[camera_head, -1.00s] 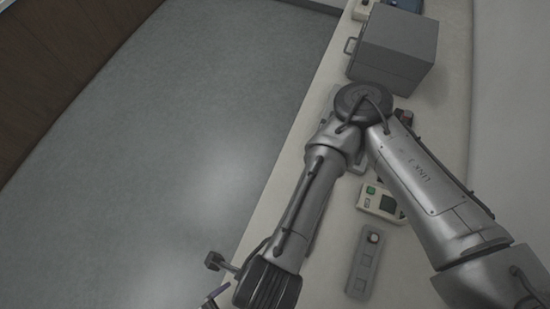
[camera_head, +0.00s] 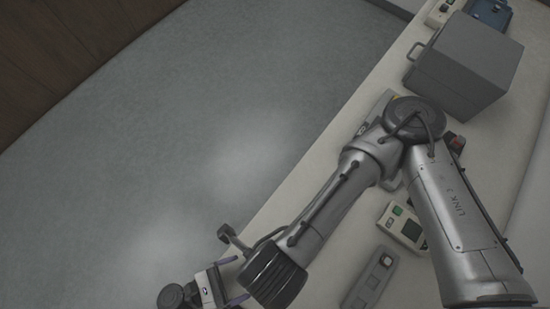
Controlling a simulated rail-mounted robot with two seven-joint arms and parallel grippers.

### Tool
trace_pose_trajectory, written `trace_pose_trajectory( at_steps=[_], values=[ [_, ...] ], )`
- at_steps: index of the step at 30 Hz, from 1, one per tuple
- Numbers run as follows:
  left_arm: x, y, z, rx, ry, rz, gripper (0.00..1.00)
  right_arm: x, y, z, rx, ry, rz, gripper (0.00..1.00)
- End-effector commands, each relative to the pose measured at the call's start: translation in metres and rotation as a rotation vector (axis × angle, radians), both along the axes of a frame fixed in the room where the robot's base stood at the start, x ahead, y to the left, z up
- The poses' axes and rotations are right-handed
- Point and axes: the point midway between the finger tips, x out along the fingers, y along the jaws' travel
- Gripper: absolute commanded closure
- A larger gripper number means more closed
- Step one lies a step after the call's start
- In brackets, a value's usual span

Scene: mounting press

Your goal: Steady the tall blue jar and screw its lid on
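Neither the tall blue jar nor its lid is in view. My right arm comes in from the lower right and bends over the counter. The lower part is cut off by the frame.
A pale counter (camera_head: 330,160) runs diagonally. A grey box with a handle (camera_head: 465,65) stands at its far end, near a small blue case (camera_head: 490,12). A pale device with a green button (camera_head: 402,226) and a grey control strip (camera_head: 370,280) lie nearer. Open grey floor (camera_head: 200,130) is left.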

Motion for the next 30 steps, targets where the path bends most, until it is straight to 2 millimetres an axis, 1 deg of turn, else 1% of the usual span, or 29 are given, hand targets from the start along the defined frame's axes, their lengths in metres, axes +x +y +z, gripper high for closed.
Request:
trace_pose_trajectory(
  at_steps=[9, 15, 21, 30],
  values=[
    [0.020, -0.050, 0.001, -0.004, -0.001, 0.002, 0.07, 0.000, 0.000, 0.000, 0.000, 0.000, 0.000, 0.62],
    [0.030, -0.076, 0.000, -0.002, 0.000, 0.002, 0.07, 0.000, 0.000, 0.000, 0.000, 0.000, 0.000, 0.62],
    [0.036, -0.092, 0.000, 0.000, 0.001, 0.002, 0.07, 0.000, 0.000, 0.000, 0.000, 0.000, 0.000, 0.62],
    [0.038, -0.099, 0.000, 0.001, 0.001, 0.001, 0.07, 0.000, 0.000, 0.000, 0.000, 0.000, 0.000, 0.62]
  ],
)
